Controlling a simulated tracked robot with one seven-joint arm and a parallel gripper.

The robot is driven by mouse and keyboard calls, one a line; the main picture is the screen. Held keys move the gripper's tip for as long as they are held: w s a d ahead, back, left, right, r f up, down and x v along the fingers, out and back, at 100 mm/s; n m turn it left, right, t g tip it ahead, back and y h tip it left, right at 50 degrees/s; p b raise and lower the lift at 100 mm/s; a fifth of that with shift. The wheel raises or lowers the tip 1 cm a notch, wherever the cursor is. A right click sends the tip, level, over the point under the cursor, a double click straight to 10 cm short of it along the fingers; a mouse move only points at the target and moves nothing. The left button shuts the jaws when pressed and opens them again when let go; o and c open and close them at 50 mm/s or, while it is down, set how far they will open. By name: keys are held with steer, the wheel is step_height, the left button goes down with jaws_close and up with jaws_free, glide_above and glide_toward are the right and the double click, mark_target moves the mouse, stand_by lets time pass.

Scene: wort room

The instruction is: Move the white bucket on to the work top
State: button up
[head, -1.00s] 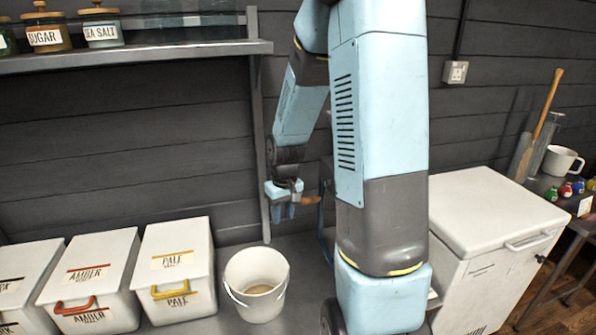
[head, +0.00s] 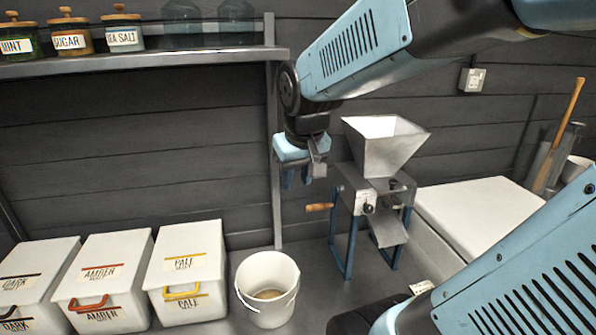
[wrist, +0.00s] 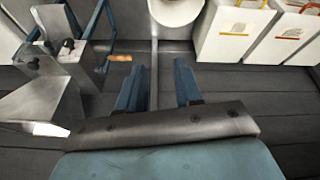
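The white bucket (head: 259,308) stands upright on a grey surface (head: 312,312) in the head view, with something tan inside and a thin wire handle. It shows partly at the top edge of the wrist view (wrist: 172,14), cut off by the frame. My gripper (head: 297,182) hangs above and slightly right of the bucket in the head view, fingers pointing down and apart from it. In the wrist view my gripper (wrist: 158,70) has its two blue fingers spread with nothing between them. Whether the grey surface is the work top I cannot tell.
A grain mill (head: 370,200) with a metal hopper and wooden crank stands right of my gripper. Lidded white bins (head: 185,265) stand left of the bucket. A shelf (head: 140,62) with jars is above. A white chest (head: 480,210) is at right.

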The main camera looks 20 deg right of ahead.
steer(key=s+r+t, duration=0.1)
steer(key=s+r, duration=0.3)
steer(key=s, duration=0.3)
steer(key=shift+s+r+y, duration=0.15)
steer(key=shift+s+y, duration=0.1)
steer(key=shift+y, duration=0.05)
steer(key=shift+w+a, duration=0.1)
stand_by(1.9)
